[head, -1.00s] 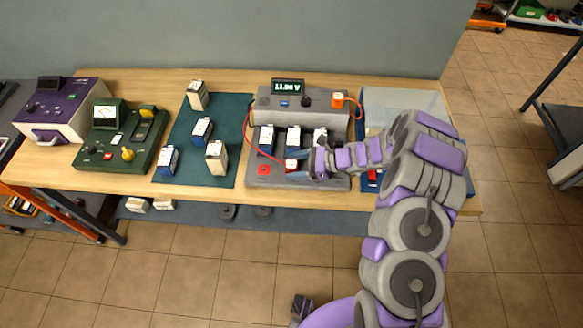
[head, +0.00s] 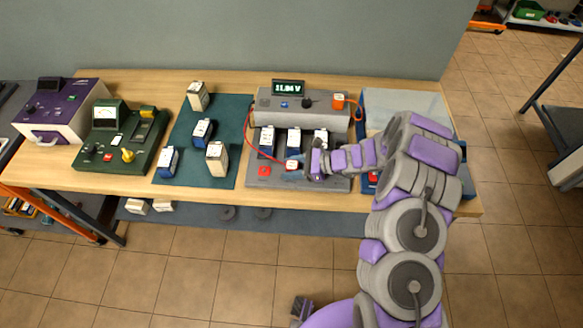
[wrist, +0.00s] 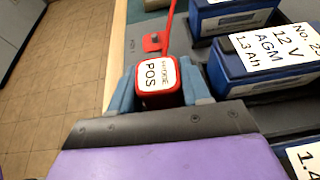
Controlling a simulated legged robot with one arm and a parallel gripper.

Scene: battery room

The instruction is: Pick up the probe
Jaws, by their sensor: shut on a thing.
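The probe (wrist: 158,82) is a red block with a white label reading "POS". A red cable runs up from it in the wrist view. In the head view the probe (head: 291,165) is small, at the front middle of the grey test station. My gripper (wrist: 158,95) has its blue fingers against both sides of the probe, shut on it. In the head view my gripper (head: 299,162) reaches in from the right. I cannot tell whether the probe is clear of the station surface.
The grey tester (head: 284,103) shows a voltage display. Several blue batteries (wrist: 262,52) stand beside the probe, close to my gripper's right. An orange probe (head: 338,98) rests on the tester's right. A green mat (head: 225,112) with several batteries lies left.

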